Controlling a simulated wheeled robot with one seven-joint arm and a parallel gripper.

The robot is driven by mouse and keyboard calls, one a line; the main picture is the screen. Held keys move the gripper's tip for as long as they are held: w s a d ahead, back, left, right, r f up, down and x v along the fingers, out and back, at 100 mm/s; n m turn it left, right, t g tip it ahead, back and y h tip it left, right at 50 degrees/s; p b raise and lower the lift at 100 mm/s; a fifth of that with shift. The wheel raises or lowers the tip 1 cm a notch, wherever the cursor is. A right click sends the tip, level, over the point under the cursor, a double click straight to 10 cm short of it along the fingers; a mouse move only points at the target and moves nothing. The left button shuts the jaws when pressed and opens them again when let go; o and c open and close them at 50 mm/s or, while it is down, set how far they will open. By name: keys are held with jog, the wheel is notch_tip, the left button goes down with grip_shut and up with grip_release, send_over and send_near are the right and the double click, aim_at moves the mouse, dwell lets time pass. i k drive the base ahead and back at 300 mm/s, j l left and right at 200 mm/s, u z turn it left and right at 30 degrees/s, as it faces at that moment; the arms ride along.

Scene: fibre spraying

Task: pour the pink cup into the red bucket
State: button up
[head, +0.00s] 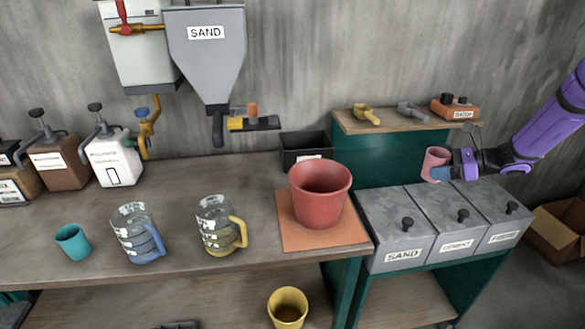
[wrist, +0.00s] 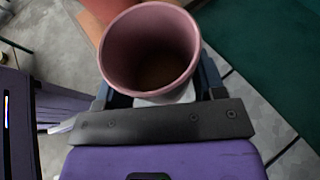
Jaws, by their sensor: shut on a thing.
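The pink cup (head: 436,162) is held upright by my gripper (head: 441,173), above the grey lidded bins at the right. My gripper is shut on the cup. In the wrist view the pink cup (wrist: 150,50) sits between the fingers (wrist: 158,92), and its inside looks dark brownish at the bottom; I cannot tell how full it is. The red bucket (head: 319,195) stands upright on an orange mat (head: 292,238) on the bench, to the left of the cup and apart from it. The bucket's inside bottom is hidden.
Grey bins (head: 403,226) with knobbed lids stand right of the bench. A black tray (head: 300,150) is behind the bucket. Two measuring jugs (head: 214,226) and a teal cup (head: 73,242) stand left. A sand hopper (head: 207,55) hangs above. A shelf with scoops (head: 366,115) is behind the bins.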

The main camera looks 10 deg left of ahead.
aim_at(320, 186)
jog(key=i+j, duration=0.1)
jog(key=j, duration=0.8)
jog(key=i+j, duration=0.15)
jog(key=j, duration=0.25)
